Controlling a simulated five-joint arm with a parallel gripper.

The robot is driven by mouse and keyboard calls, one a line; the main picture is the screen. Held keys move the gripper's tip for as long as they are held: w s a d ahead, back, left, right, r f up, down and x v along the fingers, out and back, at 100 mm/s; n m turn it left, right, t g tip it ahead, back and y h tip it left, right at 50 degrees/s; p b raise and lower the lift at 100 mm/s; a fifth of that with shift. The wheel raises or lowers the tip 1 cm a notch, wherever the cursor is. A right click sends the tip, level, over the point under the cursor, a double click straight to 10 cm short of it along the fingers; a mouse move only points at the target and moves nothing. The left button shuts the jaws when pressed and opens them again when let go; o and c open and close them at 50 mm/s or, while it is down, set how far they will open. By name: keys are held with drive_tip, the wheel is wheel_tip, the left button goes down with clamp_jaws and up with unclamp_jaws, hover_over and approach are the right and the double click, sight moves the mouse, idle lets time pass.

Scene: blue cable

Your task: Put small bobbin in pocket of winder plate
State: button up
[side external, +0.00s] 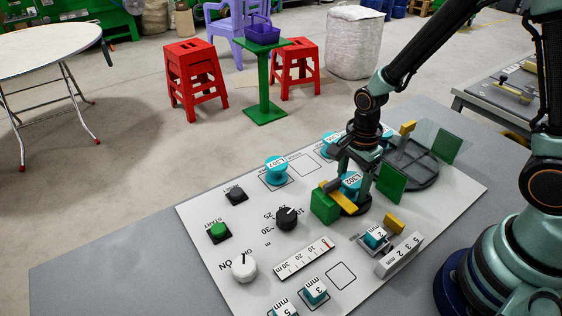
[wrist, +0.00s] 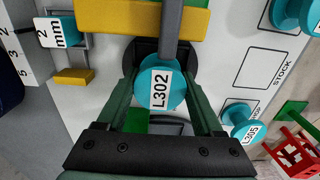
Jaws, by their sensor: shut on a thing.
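The small teal bobbin labelled L302 (side external: 350,184) is upright between the fingers of my gripper (side external: 352,182). In the wrist view, my gripper (wrist: 161,82) is shut on the bobbin (wrist: 150,67), with a finger on each side. The bobbin is over or at a dark round seat (side external: 347,205) beside a green block (side external: 323,206) and a yellow bar (side external: 336,194). A grey bar crosses its far edge in the wrist view. I cannot tell whether its base touches the seat. The white plate (side external: 222,262) carries these parts.
Other teal bobbins, one (side external: 276,170) on the plate, stand near marked squares. A dark disc (side external: 421,176) with green panels (side external: 391,183) is close on the right. Knobs, including a black one (side external: 287,218), and a millimetre-labelled teal block (side external: 374,237) stand in front.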

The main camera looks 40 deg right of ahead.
drive_tip(key=o, duration=1.3)
drive_tip(key=shift+f, duration=0.15)
drive_tip(key=shift+o, duration=0.2)
wheel_tip(320, 180, up, 12)
wheel_tip(320, 180, up, 6)
drive_tip(key=r+n+t, duration=0.1)
drive_tip(key=n+t, duration=0.2)
drive_tip(key=n, duration=0.6)
hover_over(353, 179)
drive_tip(key=s+d, duration=0.2)
drive_tip(key=r+n+t, duration=0.1)
drive_tip(key=n, duration=0.2)
drive_tip(key=s+r+n, duration=0.1)
drive_tip(key=n, duration=0.2)
drive_tip(key=s+d+r+n+t, duration=0.1)
drive_tip(key=n, duration=0.2)
drive_tip(key=shift+r+t, duration=0.25)
drive_tip(key=shift+t, duration=0.05)
